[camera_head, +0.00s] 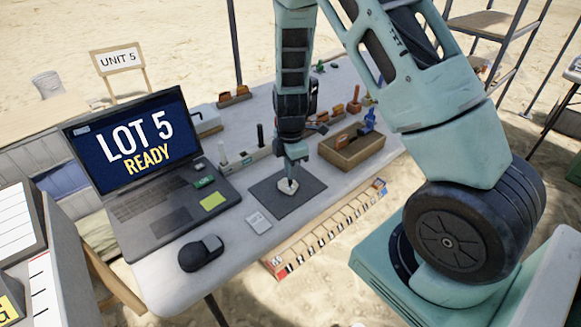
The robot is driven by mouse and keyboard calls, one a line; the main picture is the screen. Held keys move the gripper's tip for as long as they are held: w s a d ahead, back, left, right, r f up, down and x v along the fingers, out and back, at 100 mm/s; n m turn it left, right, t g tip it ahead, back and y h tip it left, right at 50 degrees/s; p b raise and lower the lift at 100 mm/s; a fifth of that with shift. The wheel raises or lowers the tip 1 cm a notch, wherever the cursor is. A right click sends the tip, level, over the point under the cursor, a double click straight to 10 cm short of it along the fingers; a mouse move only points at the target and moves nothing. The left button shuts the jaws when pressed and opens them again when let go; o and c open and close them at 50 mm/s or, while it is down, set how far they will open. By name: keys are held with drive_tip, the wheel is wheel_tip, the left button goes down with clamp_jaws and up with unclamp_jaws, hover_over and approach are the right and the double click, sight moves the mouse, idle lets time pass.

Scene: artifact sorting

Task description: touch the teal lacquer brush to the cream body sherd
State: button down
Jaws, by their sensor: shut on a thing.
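The cream body sherd (287,187) lies on a dark grey mat (306,196) near the middle of the table. My gripper (295,151) points down above it and is shut on a slim teal thing, which I take to be the teal lacquer brush (291,168). The brush's dark lower end comes down over the sherd and appears to meet it. At this size I cannot tell for sure whether they touch. My gripper's fingers are small and partly blend with the brush.
A wooden tray (346,161) with tools stands right of the mat. A rack (245,160) with small bottles, a laptop (150,165), a white card (258,222) and a black mouse (201,253) are to the left. Bare table surrounds the mat's front edge.

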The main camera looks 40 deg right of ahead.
drive_tip(key=shift+f+b, duration=0.45)
drive_tip(key=shift+f, duration=0.1)
idle(1.4)
drive_tip(key=shift+r+p, duration=3.1)
drive_tip(key=shift+r, duration=0.95)
